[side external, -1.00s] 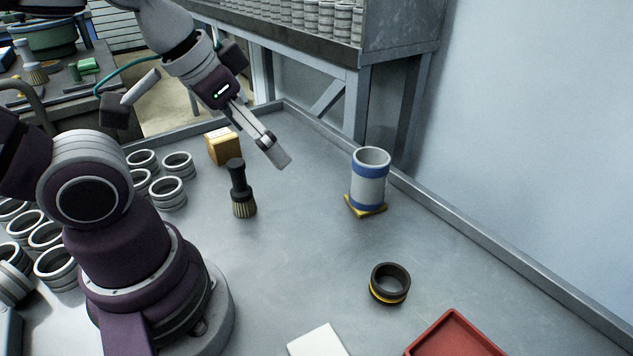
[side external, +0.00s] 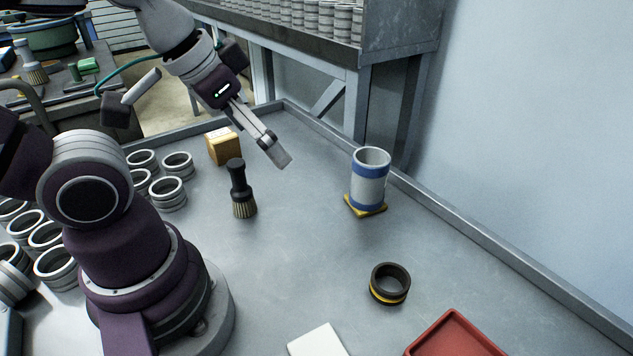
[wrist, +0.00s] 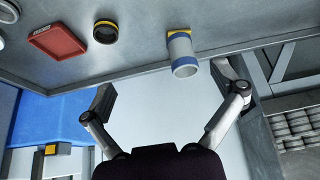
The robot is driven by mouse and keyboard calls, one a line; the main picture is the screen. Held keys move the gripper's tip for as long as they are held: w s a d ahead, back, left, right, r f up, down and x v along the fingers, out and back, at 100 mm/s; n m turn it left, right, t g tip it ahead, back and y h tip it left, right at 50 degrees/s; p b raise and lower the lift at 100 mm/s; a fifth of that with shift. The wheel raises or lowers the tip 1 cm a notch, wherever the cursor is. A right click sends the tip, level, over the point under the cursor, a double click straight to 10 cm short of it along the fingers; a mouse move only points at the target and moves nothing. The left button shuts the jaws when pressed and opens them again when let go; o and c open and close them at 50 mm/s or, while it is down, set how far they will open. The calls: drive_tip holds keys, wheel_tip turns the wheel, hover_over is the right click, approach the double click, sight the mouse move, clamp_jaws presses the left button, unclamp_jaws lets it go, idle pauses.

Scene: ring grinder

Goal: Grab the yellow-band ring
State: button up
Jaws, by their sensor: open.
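The yellow-band ring (side external: 389,284) is a short dark ring with a yellow stripe near its base. It lies flat on the grey table in front of the blue-banded cylinder in the side view. It also shows near the top of the wrist view (wrist: 105,32), left of the cylinder. My gripper (side external: 279,158) is raised over the far part of the table, well apart from the ring. In the wrist view its two fingers (wrist: 173,95) are spread wide with nothing between them.
A grey cylinder with blue bands (side external: 370,180) stands on a yellow square base. A red tray (side external: 455,335) and a white block (side external: 318,341) are near the front. A brush (side external: 240,190), a tan box (side external: 223,147) and several grey rings (side external: 167,193) are left. A raised edge borders the table.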

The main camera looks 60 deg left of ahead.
drive_tip(key=m+g, duration=0.6)
drive_tip(key=m, duration=1.4)
hover_over(388, 289)
wheel_tip(388, 289, down, 11)
wheel_tip(388, 289, down, 10)
drive_tip(key=shift+r, duration=0.15)
drive_tip(key=c, duration=1.3)
